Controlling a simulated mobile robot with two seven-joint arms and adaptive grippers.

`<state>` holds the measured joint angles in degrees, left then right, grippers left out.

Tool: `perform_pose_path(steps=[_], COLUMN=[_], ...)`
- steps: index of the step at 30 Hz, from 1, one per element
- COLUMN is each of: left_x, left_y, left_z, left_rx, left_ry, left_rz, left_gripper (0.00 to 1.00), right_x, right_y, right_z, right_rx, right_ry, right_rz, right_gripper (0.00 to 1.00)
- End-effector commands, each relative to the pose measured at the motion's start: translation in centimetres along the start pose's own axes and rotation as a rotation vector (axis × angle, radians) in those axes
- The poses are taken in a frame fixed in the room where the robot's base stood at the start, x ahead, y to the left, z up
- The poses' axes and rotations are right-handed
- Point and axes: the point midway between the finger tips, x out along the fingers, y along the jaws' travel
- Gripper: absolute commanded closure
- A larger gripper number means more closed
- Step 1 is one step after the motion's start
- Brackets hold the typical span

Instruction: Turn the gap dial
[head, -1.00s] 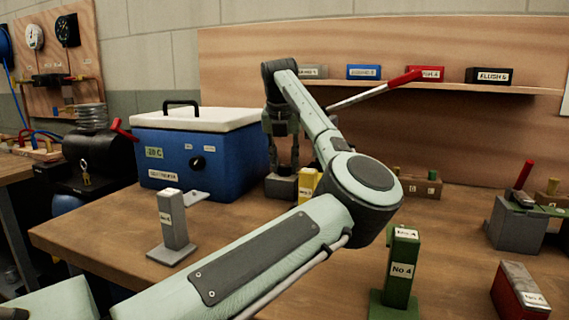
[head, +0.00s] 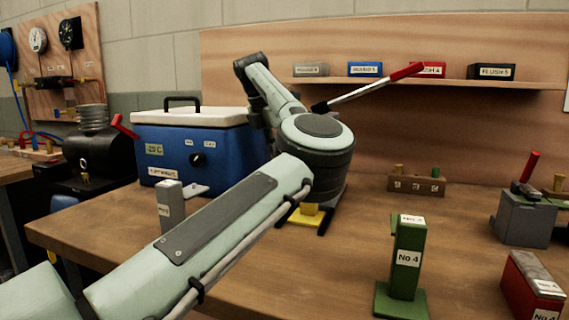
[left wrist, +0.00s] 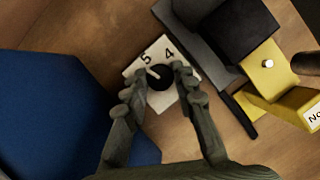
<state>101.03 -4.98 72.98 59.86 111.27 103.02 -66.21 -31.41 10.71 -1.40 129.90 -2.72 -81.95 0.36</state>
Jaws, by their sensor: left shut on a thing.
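In the left wrist view the gap dial (left wrist: 159,77) is a round black knob with a pale pointer, on a white plate (left wrist: 136,66) marked 5 and 4. The pointer lies toward the 5. My left gripper (left wrist: 166,76) has its two fingers on either side of the knob and is shut on it. In the head view my own left arm hides the gripper and the dial. My right gripper is not in view.
Beside the dial is a yellow and black tool (left wrist: 268,66), with a long red-handled lever (head: 375,88) in the head view. A blue cooler (head: 232,160) stands left. A green No.4 stand (head: 408,258) and a red block (head: 530,285) stand front right.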

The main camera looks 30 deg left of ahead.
Motion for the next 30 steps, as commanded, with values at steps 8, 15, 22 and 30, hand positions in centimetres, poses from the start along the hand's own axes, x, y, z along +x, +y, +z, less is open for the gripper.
perform_pose_path(steps=[8, 15, 22, 30], left_x=[-0.18, -0.2, -0.19, -0.2], left_y=[0.19, 0.19, 0.21, 0.22], left_z=[0.15, 0.19, 0.2, 0.21], left_rx=[0.161, 0.232, 0.251, 0.251], left_ry=[-0.004, -0.005, -0.004, -0.005], left_rz=[-0.063, -0.092, -0.099, -0.098], left_gripper=[1.0, 1.0, 1.0, 1.0], right_x=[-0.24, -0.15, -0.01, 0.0], right_y=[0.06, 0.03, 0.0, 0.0], right_z=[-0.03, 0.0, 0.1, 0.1], right_rx=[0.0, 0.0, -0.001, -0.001], right_ry=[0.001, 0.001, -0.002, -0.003], right_rz=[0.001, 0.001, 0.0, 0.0], right_gripper=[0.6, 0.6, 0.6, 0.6])
